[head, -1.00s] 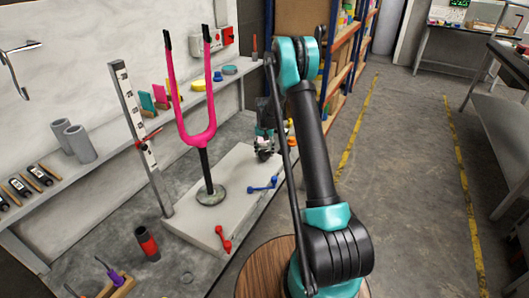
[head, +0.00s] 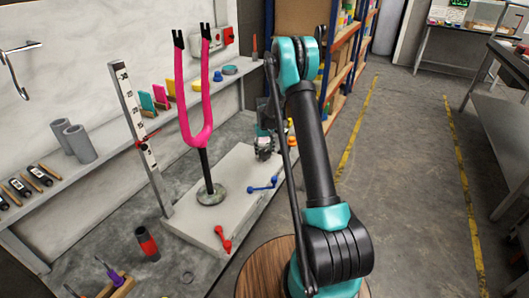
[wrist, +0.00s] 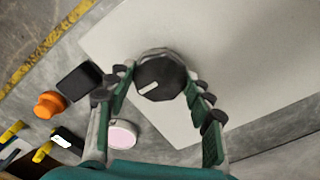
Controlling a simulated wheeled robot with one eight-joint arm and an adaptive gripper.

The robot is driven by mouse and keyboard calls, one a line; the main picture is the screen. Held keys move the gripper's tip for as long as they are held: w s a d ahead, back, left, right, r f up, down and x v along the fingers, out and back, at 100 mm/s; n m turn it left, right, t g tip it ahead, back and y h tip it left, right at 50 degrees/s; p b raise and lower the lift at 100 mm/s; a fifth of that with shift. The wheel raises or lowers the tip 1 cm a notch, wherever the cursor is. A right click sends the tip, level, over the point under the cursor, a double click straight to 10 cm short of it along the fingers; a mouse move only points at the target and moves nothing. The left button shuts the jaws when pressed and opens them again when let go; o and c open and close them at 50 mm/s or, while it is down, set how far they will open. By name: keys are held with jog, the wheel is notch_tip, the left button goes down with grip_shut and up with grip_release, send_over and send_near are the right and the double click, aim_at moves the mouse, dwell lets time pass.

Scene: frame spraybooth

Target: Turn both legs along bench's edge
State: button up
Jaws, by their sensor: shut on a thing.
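A pink fork (head: 198,135) stands upright in the head view, its two legs pointing up with dark tips. Its dark stem goes down into a round grey base on a pale slab (head: 238,180) on the bench (head: 90,245). The legs now look close together in the picture, the left one slightly lower at its tip. My gripper (head: 264,153) is at the slab's far end. In the wrist view it is shut on a dark faceted knob (wrist: 160,76) with a white pointer mark, one finger on each side. The fork is out of the wrist view.
A red lever (head: 223,238) and a blue lever (head: 263,185) lie on the slab. A height scale (head: 143,140) stands left of the fork. A black-and-red cylinder (head: 147,244) stands at the front. A wall shelf (head: 100,150) runs behind. The floor right of the bench is clear.

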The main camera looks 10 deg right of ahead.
aim_at(265, 152)
jog(key=o, duration=1.2)
jog(key=shift+c, duration=0.2)
jog(key=shift+r, duration=0.15)
notch_tip(265, 152, up, 12)
